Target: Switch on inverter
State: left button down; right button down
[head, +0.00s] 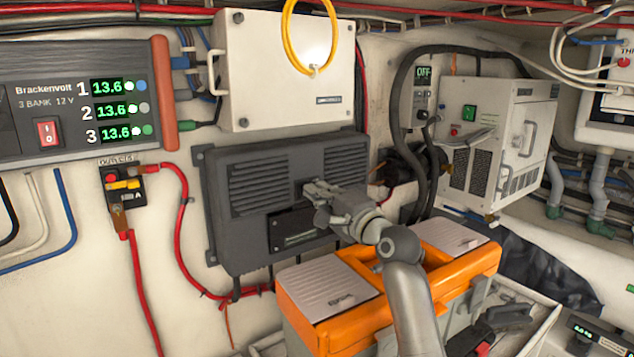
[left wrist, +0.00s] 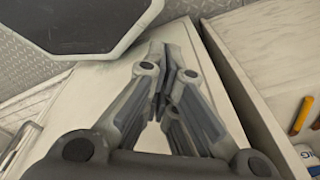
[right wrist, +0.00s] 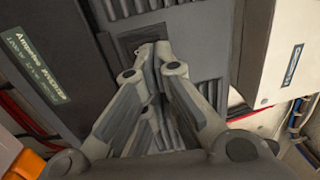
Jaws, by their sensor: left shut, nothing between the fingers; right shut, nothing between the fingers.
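The dark grey finned box on the wall, which looks like the inverter (head: 230,225), sits in the middle of the head view, below a cream box. In the right wrist view its casing (right wrist: 107,50) fills the middle, with a lettered label (right wrist: 35,65) at left. My right gripper (head: 312,190) is shut and empty in front of its face. In the right wrist view the closed fingertips (right wrist: 152,50) overlap a small dark square panel (right wrist: 128,40), hiding most of it; I cannot tell whether they touch. My left gripper (left wrist: 170,55) is shut and empty over a pale surface.
An orange toolbox (head: 340,325) stands below the grey box. A cream unit (head: 515,110) and a small OFF display (head: 424,72) are at right.

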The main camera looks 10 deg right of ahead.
pick_arm(q)
jog(key=shift+s+r, duration=0.25)
jog(key=shift+s, duration=0.1)
pick_arm(e)
jog(key=shift+w+a+r, duration=0.1)
jog(key=shift+w+a, duration=0.1)
jog(key=shift+w, duration=0.25)
jog(key=shift+w, duration=0.1)
